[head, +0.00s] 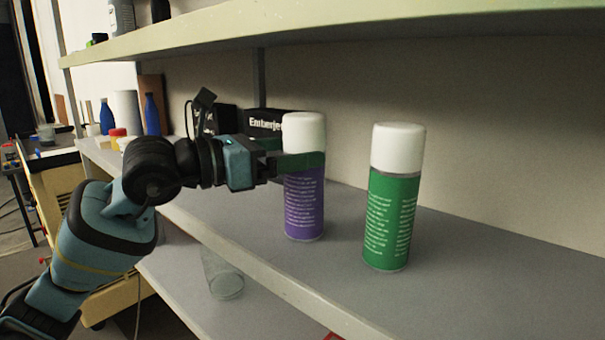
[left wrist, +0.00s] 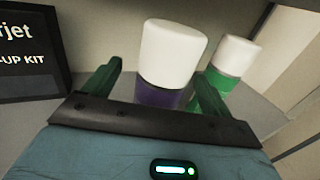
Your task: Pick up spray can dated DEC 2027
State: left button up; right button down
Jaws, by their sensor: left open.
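A purple spray can (head: 305,208) with a white cap stands upright on the middle shelf. A green spray can (head: 391,220) with a white cap stands upright to its right. The print on both is too small to read a date. My left gripper (head: 300,160) is at the purple can's upper part. In the left wrist view, the open fingers of my left gripper (left wrist: 155,88) lie on either side of the purple can (left wrist: 160,97), with its white cap rising between them. The green can (left wrist: 226,84) stands behind the right finger. My right gripper is not in view.
A black box marked "Emberjet" (head: 262,122) stands behind the purple can; it also shows in the left wrist view (left wrist: 30,55). An upper shelf (head: 330,30) hangs above. The shelf (head: 480,285) is clear right of the green can. A clear glass (head: 225,284) is on the lower shelf.

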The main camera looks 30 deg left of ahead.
aim_at(315, 145)
pick_arm(q)
jog(key=w+d, duration=0.1)
jog(key=w+d+r+p, duration=0.1)
jog(key=shift+w+d, duration=0.15)
jog(key=shift+w, duration=0.2)
jog(key=shift+w+d+f, duration=0.15)
jog(key=shift+w, duration=0.2)
jog(key=shift+f, duration=0.1)
jog(key=c, duration=1.4)
